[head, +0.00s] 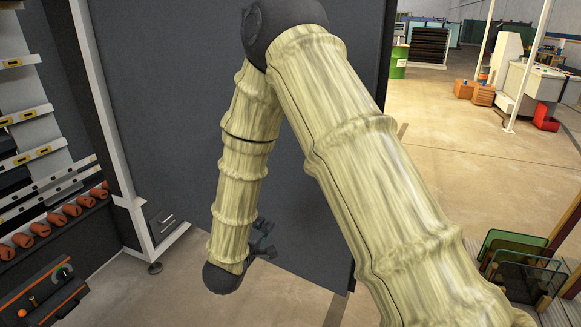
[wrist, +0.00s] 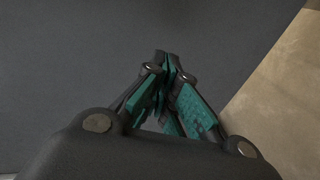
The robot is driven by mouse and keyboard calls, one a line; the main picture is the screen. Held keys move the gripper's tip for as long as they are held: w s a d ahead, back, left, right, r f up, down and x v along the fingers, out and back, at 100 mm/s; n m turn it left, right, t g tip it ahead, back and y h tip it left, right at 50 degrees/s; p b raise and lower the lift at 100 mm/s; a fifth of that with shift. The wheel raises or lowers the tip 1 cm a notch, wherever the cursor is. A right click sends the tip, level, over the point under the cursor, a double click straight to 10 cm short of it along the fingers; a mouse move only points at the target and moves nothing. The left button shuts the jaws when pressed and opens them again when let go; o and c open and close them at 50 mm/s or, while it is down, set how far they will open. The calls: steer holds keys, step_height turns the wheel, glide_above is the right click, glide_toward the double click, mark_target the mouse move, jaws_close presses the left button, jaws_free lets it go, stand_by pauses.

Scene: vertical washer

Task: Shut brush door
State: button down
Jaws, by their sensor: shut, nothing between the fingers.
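A large dark grey panel, apparently the brush door (head: 305,210), stands upright in the middle of the head view, behind my arm. It extends right from a pale upright frame (head: 107,120) on the left; its hinge cannot be made out. My gripper (head: 263,240) is low in front of the panel, partly hidden by my wrist. In the wrist view my gripper (wrist: 166,62) is shut and empty, with its teal pads together. The grey door surface (wrist: 85,70) fills most of that view. I cannot tell whether the fingertips touch it.
At left are a rack with orange parts (head: 72,210) and a control box (head: 45,294). Glass-like panels (head: 515,262) stand at lower right. Open concrete floor (head: 450,150) lies right of the door, with a green drum (head: 398,62) and machines farther back.

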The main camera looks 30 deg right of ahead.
step_height(320, 180, up, 13)
steer(key=g+h, duration=0.2)
steer(key=h, duration=0.2)
steer(key=p, duration=0.5)
glide_toward(295, 160)
steer(key=x, duration=0.7)
steer(key=shift+d, duration=0.1)
